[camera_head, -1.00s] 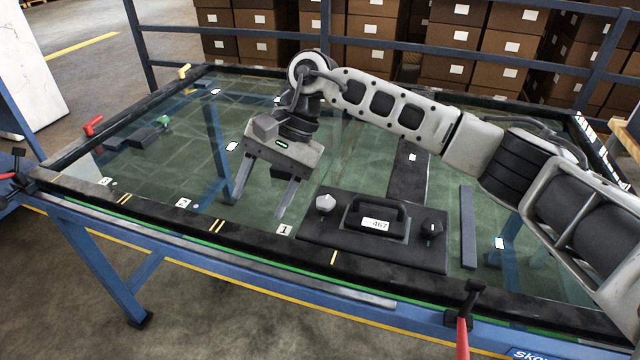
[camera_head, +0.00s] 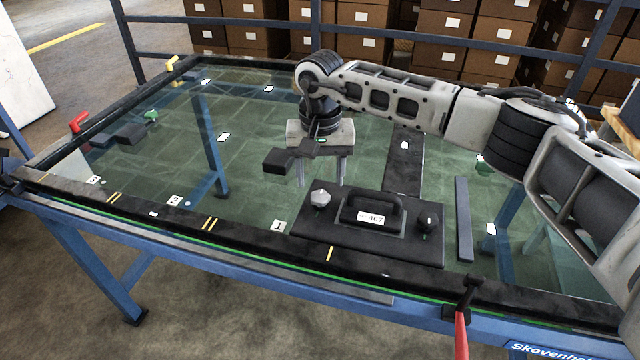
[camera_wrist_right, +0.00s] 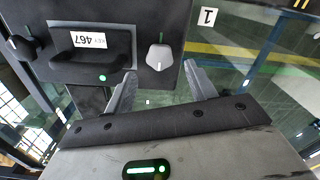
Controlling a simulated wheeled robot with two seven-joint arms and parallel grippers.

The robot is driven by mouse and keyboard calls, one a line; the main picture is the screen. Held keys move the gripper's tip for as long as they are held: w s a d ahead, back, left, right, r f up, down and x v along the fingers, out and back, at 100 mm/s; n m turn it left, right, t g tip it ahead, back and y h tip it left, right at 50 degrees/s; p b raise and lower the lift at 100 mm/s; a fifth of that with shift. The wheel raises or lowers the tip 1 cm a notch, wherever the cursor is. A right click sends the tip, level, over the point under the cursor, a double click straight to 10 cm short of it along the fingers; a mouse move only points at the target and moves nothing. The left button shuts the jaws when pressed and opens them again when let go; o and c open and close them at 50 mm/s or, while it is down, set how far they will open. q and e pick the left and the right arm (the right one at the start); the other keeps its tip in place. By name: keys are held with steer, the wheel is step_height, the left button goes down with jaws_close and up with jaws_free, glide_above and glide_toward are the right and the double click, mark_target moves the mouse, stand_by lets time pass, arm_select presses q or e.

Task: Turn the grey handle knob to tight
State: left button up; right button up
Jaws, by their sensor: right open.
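The grey knob (camera_head: 320,198) stands on a black panel (camera_head: 345,243) at the table's front edge. In the right wrist view the knob (camera_wrist_right: 159,57) lies just beyond and between my fingertips, with its narrow end toward me. My right gripper (camera_head: 321,174) is open and empty, pointing down behind the knob in the head view; it also shows in the right wrist view (camera_wrist_right: 160,75). No contact with the knob is visible. My left gripper is not in view.
Beside the knob are a black handle (camera_head: 372,205) labelled 467 and a black knob (camera_head: 427,221). A dark bar (camera_head: 464,220) lies to the right. A red lever (camera_head: 463,325) stands at the front edge. The glass left of the panel is mostly clear.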

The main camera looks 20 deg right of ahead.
mark_target(320, 194)
steer(key=shift+f, duration=1.85)
steer(key=c, duration=1)
